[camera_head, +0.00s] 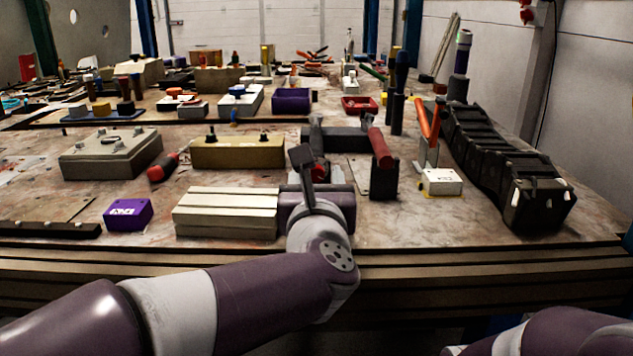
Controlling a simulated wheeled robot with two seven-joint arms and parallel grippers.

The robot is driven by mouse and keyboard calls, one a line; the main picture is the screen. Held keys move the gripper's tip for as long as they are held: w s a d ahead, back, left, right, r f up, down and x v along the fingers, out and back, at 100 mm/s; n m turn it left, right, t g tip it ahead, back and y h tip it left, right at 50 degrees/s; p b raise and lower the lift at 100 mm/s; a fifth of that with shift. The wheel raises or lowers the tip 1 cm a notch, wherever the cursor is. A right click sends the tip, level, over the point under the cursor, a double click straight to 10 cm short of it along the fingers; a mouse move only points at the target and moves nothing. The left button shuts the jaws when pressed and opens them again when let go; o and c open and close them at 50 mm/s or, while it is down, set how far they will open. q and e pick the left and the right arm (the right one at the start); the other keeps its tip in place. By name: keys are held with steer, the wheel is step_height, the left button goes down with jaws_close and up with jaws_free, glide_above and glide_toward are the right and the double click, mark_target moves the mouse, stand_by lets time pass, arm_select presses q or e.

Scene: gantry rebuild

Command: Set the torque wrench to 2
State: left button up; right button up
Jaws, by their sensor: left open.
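My left gripper (318,172) is over the front middle of the workbench, pointing away from me. It is open, and its wrist and a dark upright part hide much of it. A red-handled tool (380,148) stands tilted in a black block just right of the gripper, apart from it; it may be the torque wrench, but I cannot tell. No scale or setting can be read. Part of a red thing shows beside the gripper; whether they touch is unclear. My right arm shows at the lower right edge, with its gripper out of view.
The workbench (590,239) is crowded. A ribbed pale block (227,212) and a purple box (128,213) lie left of my wrist. A tan box (238,153) is behind. A white box (441,181) and black cable chain (500,150) are right. Some bare surface shows at front right.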

arm_select(q)
steer(key=shift+c, duration=0.4)
jaws_close()
steer(key=m, duration=0.5)
steer(key=shift+m+p, duration=0.3)
steer(key=shift+m, duration=0.1)
steer(key=m+p, duration=0.2)
steer(key=m, duration=0.3)
steer(key=shift+m, duration=0.4)
steer(key=shift+f, duration=0.1)
